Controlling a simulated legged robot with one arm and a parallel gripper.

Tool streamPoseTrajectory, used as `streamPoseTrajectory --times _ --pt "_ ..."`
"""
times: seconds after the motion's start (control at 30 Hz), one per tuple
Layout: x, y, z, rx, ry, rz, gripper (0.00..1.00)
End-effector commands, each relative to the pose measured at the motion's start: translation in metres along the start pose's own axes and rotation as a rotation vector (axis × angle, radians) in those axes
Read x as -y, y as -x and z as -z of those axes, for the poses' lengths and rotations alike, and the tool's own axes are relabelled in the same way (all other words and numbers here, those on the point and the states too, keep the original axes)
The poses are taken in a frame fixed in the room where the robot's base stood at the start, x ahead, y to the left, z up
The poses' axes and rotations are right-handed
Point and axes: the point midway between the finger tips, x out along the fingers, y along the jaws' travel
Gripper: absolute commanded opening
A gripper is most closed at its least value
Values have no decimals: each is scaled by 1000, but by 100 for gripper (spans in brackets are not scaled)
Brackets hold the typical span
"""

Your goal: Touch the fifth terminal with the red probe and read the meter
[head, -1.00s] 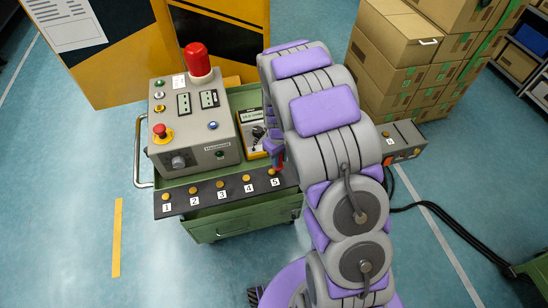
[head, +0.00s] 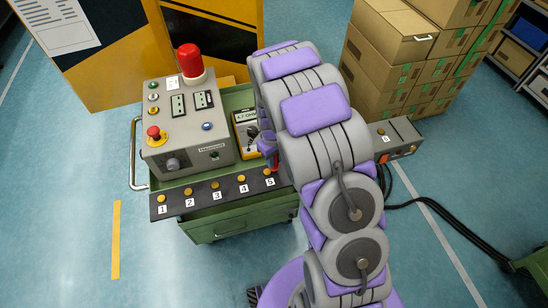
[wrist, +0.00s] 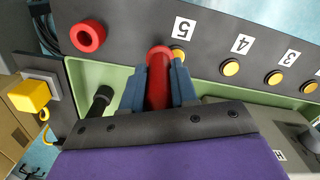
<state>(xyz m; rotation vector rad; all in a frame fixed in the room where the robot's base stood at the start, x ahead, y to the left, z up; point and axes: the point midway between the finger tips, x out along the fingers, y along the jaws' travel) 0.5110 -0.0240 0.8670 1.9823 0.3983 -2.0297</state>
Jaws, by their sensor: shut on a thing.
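My gripper (wrist: 159,88) is shut on the red probe (wrist: 158,78), held between its two blue-grey fingers. In the wrist view the probe's rounded end overlaps the edge of the fifth terminal (wrist: 179,54), a yellow button beside the label 5. I cannot tell whether they touch. In the head view the fifth terminal (head: 268,171) is at the right end of the numbered strip, with the red probe (head: 272,161) just above it. The yellow meter (head: 246,132) stands behind, partly hidden by my arm; its small display text is hard to read.
The numbered strip (head: 205,199) runs along the front of the green cart (head: 215,228). A grey control box (head: 187,143) with a red lamp (head: 190,60) stands on it. A red ring (wrist: 87,36) and a black probe (wrist: 100,102) are near my gripper. Cardboard boxes (head: 405,65) stand behind right.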

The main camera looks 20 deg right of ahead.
Motion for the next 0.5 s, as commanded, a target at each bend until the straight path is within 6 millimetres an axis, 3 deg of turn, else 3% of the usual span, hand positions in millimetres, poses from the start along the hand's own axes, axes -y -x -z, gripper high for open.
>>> streamPoseTrajectory --times 0.5 --pt "-2 28 -1 -2 1 0 0"
